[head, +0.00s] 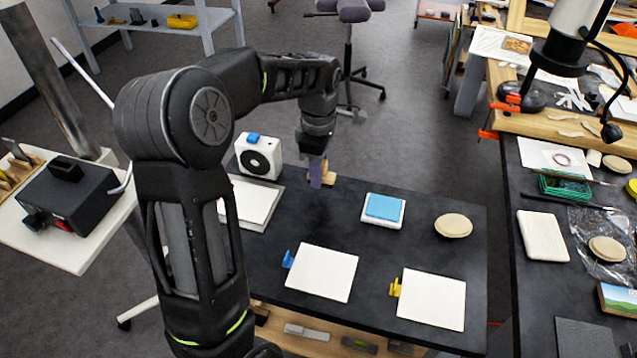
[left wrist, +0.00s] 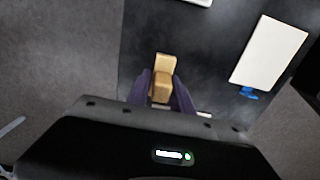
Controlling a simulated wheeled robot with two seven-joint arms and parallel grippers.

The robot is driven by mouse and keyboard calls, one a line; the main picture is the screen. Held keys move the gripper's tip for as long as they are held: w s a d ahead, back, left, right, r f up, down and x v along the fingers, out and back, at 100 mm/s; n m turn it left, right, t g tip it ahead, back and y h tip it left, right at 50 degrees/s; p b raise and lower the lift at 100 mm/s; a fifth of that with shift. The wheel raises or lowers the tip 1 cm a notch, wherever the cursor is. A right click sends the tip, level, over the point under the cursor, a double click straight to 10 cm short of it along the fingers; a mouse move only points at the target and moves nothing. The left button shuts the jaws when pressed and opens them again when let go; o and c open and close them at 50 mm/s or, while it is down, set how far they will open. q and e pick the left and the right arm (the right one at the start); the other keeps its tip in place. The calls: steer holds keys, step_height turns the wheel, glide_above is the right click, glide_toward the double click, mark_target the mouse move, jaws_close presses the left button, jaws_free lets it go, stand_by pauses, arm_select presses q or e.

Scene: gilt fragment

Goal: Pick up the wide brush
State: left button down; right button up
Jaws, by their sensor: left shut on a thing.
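A tan, blocky piece that looks like the wide brush (head: 328,174) is at my left gripper (head: 317,180), over the far edge of the black table. In the left wrist view the brush (left wrist: 164,66) sits between the two purple fingers of the left gripper (left wrist: 163,92), which is shut on it. Its bristles cannot be told apart from its handle. Whether it still touches the table is unclear. My right gripper is in no view.
The black table (head: 367,225) holds a white speaker-like box (head: 259,157), a blue-topped white block (head: 384,207), a round tan disc (head: 453,225) and two white panels (head: 322,272) (head: 431,299) with blue and yellow clips. A cluttered bench (head: 508,185) stands at the right.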

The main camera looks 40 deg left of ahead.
arm_select(q)
step_height(320, 180, up, 6)
steer(key=shift+f, duration=0.2)
stand_by(0.4)
steer(key=c, duration=1.7)
jaws_free()
jaws_close()
